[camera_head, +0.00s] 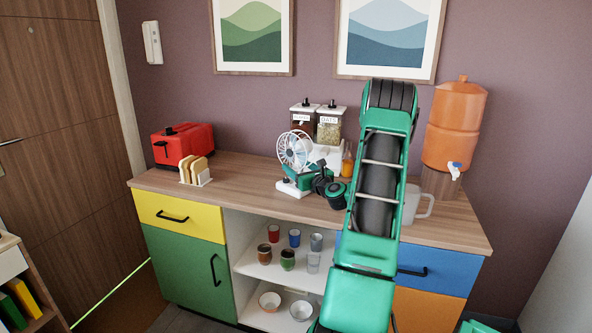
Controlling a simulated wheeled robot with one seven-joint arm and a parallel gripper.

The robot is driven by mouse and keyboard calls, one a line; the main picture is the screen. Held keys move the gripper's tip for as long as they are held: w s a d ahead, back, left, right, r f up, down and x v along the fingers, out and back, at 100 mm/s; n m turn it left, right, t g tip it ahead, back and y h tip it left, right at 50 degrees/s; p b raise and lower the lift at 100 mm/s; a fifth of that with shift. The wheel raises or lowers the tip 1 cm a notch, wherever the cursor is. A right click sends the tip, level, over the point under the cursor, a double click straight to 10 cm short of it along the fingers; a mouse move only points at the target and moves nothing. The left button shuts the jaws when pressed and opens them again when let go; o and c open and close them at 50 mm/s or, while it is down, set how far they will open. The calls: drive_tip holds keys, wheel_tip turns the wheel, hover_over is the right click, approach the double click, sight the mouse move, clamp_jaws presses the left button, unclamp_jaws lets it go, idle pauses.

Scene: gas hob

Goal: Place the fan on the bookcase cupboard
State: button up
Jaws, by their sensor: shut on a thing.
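The fan (294,149) is white, with a round caged head and a pale base, and stands upright at the counter's front edge. My green and black gripper (304,177) reaches it from the right and is shut on it below the head. The fingers and the fan's stem overlap, so the exact grip is partly hidden. I cannot tell whether the base touches the counter. A low bookcase (12,262), likely the bookcase cupboard, is cut off at the lower left edge; yellow and green books show inside.
The wooden counter (250,172) holds a red toaster (183,146), a toast rack (195,171), labelled jars (330,125), a white mug (418,203) and an orange dispenser (455,125). Cups and bowls stand on open shelves below. Floor (130,299) shows between bookcase and counter.

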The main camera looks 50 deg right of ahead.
drive_tip(key=shift+r, duration=0.1)
drive_tip(key=o, duration=1.9)
